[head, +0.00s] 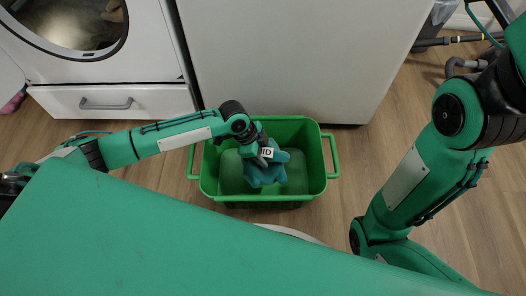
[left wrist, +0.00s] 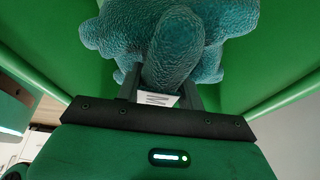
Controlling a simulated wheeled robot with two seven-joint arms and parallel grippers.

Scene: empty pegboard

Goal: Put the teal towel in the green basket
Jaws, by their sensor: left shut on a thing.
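The green basket (head: 312,174) stands on the floor in the middle of the head view, with a handle at each side. My left gripper (head: 266,157) is over the basket's opening, reaching in from the left. I cannot tell whether the towel touches the basket's bottom. My right gripper is out of view.
A white front-loading machine (head: 110,95) with a drawer stands at the back left. A white cabinet (head: 285,60) stands right behind the basket. Wooden floor (head: 400,120) is clear to the basket's right. A bin and dark pipe-like objects (head: 445,42) are at the upper right.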

